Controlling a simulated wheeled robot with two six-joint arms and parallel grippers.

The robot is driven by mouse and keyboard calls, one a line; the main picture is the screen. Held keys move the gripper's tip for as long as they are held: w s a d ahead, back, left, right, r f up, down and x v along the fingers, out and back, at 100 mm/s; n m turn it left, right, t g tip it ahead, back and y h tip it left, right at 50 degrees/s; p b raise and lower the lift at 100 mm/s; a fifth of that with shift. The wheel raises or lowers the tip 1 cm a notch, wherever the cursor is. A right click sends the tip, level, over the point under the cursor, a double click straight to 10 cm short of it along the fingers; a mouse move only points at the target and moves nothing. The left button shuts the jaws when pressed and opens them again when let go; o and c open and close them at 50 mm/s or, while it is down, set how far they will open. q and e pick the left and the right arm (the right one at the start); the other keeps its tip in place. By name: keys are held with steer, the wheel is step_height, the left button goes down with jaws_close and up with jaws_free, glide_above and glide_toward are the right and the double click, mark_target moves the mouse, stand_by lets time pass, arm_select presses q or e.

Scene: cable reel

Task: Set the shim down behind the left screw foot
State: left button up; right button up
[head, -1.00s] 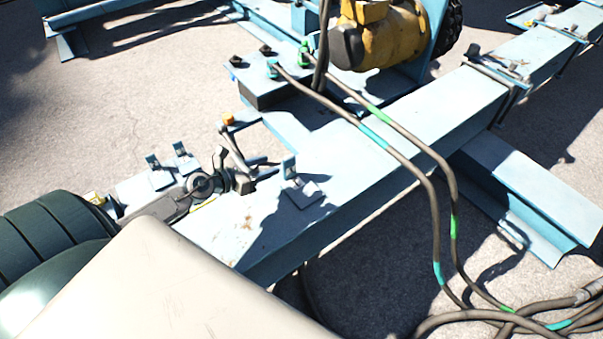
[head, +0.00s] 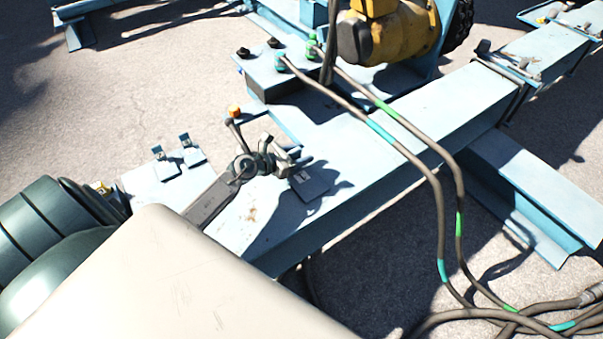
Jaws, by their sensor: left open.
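A flat blue-grey plate (head: 312,183), seemingly a shim, lies on the top of the blue beam. Two similar plates with upright tabs, a nearer one (head: 165,166) and a farther one (head: 191,153), sit on a pale blue surface to the left. My left gripper (head: 297,162) is open over the beam, right at the far-left edge of the single plate, and covers the place of its tab. I cannot tell whether the fingers touch it. I cannot make out which part is the left screw foot. My right gripper is not in view.
A lever with an orange knob (head: 235,112) stands behind my left gripper. Two hoses with green and teal bands (head: 381,131) cross the beam (head: 400,140) to the right. A blue box with hose fittings (head: 275,75) and a yellow motor (head: 398,35) stand behind.

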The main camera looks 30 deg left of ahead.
arm_select(q)
jaws_close()
steer(key=shift+w, duration=0.1)
steer(key=shift+r, duration=0.1)
